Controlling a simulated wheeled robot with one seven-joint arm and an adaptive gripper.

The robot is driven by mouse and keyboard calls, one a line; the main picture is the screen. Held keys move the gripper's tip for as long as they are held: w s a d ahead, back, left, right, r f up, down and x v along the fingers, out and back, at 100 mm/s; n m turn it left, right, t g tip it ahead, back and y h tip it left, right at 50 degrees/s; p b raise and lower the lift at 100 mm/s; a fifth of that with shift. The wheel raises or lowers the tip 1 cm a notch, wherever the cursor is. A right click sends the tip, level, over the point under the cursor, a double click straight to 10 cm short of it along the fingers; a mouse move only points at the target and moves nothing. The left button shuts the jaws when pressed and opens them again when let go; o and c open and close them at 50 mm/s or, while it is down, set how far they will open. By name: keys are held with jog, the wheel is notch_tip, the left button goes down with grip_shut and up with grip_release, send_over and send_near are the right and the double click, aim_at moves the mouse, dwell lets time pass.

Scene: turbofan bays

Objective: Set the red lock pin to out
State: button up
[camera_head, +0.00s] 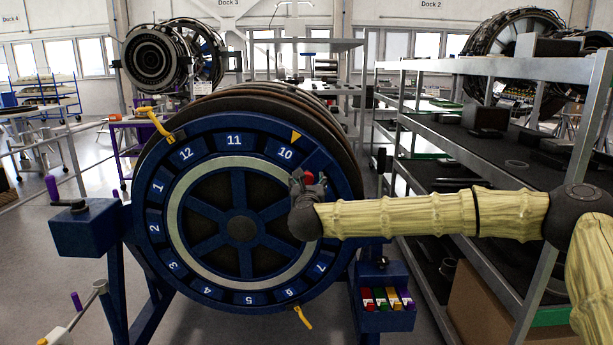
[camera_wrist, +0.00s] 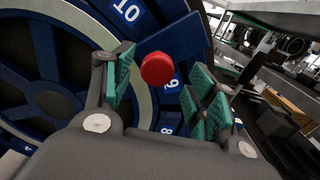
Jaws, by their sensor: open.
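The red lock pin (camera_wrist: 158,68) shows as a round red knob on the blue numbered wheel, near the number 9 in the wrist view. In the head view the red pin (camera_head: 309,178) shows small beside my gripper (camera_head: 314,184), at the wheel's right side. In the wrist view my gripper (camera_wrist: 163,95) is open, with green-padded fingers on either side of the knob. I see no clear contact between the pads and the knob. The blue wheel (camera_head: 186,250) carries numbered slots, and a yellow pointer sits above 10. My gripper hides part of the wheel's right side.
A blue box with a purple-handled crank (camera_head: 85,228) stands left of the wheel. A blue bin of coloured pieces (camera_head: 385,312) hangs at lower right. A grey shelf rack (camera_head: 520,150) stands right, behind my arm. Yellow clips (camera_head: 157,122) hold the rim.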

aim_at(307, 179)
jog(key=shift+w+p, duration=0.4)
jog(key=shift+w, duration=1.8)
jog(key=shift+c, duration=0.5)
